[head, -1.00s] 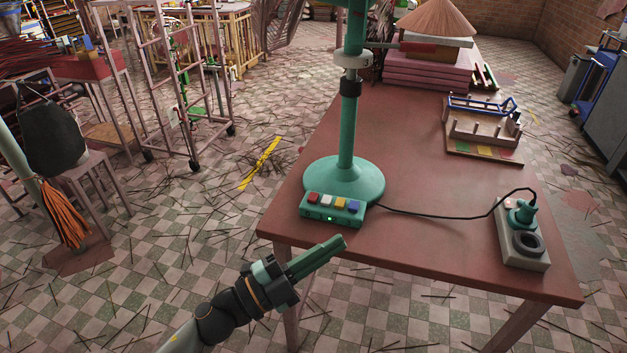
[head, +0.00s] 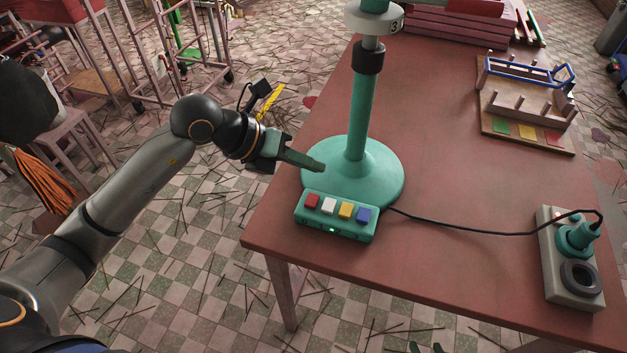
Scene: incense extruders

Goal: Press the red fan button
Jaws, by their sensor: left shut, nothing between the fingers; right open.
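The red button (head: 312,202) is the leftmost of a row of red, white, yellow and blue buttons on a teal control box (head: 335,228). The box sits at the front of the round teal fan base (head: 385,185) on the table, with a small green light on its front. My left gripper (head: 321,167) is shut and empty; in the picture its tip is just above the red button, over the base's left edge. I see a gap between the tip and the button. Only the fingertips of my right gripper (head: 427,348) show at the bottom edge, apart from each other.
The fan's teal pole (head: 362,115) rises from the base. A black cable (head: 470,231) runs right to a plug in a grey socket block (head: 562,288). A wooden rack (head: 525,105) stands at the back right. The table (head: 440,150) is clear between them.

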